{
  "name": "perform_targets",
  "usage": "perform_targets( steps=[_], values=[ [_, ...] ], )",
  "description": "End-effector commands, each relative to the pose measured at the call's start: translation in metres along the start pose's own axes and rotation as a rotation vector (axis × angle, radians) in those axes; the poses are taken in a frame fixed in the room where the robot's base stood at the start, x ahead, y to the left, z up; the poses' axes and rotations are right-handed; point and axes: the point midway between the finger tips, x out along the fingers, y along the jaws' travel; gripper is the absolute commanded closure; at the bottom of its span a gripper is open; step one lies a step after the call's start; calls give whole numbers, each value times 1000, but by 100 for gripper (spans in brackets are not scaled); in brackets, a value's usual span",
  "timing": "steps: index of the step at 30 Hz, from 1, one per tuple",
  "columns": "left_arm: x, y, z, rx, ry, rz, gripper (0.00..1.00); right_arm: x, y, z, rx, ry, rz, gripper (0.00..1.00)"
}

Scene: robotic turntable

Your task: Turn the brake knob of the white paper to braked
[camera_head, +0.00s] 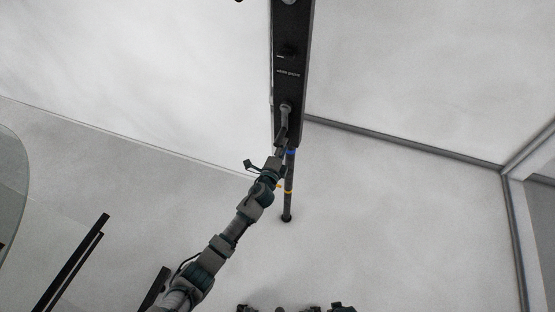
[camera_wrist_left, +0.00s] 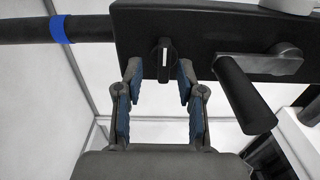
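A long black panel (camera_head: 288,90) carries small white lettering that seems to read "white paper". In the left wrist view the panel (camera_wrist_left: 205,18) shows a black knob (camera_wrist_left: 164,55) with a white mark that stands upright in the picture. My left gripper (camera_wrist_left: 159,76) is open, with one finger on each side of the knob. The fingertips are near the knob, with gaps visible on both sides. In the head view my left gripper (camera_head: 281,145) reaches the panel's lower end and covers the knob. My right gripper is not in view.
A crank with a metal arm and black handle (camera_wrist_left: 245,95) sits just right of the left gripper. A dark rod with blue and yellow bands (camera_head: 288,190) extends from the panel's lower end. Pale backdrop and dark frame bars (camera_head: 400,140) surround it.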

Motion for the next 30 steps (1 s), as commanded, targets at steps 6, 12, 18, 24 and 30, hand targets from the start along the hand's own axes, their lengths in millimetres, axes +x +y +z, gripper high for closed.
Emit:
perform_targets(
  steps=[6,12,18,24,30],
  values=[
    [-48,1,-1,0,4,2,61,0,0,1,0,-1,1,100],
    [-86,2,-2,0,3,3,61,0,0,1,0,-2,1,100],
    [-102,2,-2,0,3,4,61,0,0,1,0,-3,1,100],
    [-103,2,-2,0,3,4,61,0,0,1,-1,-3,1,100],
    [-102,2,-2,0,3,3,61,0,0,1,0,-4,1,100]
  ],
)
